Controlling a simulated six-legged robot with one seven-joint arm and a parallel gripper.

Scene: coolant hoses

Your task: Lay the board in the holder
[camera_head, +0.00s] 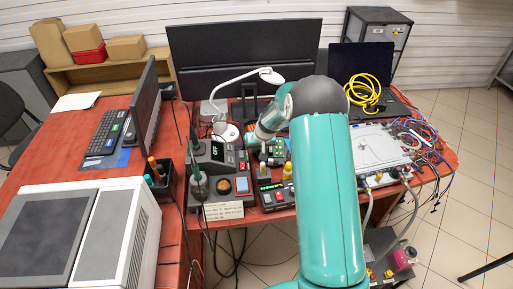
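My teal arm reaches from the bottom right over the red bench, and its wrist bends down to the left. My gripper (262,137) is at the end of this wrist, low over the bench beside the desk lamp's base. Its fingers are too small and partly hidden, so I cannot tell if they are open or shut. A small green board-like piece (272,153) shows just below the gripper; I cannot tell whether it is held or resting. Dark parts around it may belong to a holder, but I cannot make the holder out clearly.
A soldering station (218,160) and a small device with a green display (276,195) stand at the bench's front. A white lamp (228,132), a large monitor (240,55) and a laptop (362,65) stand behind. A flat white unit (378,148) with hoses and cables lies right.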

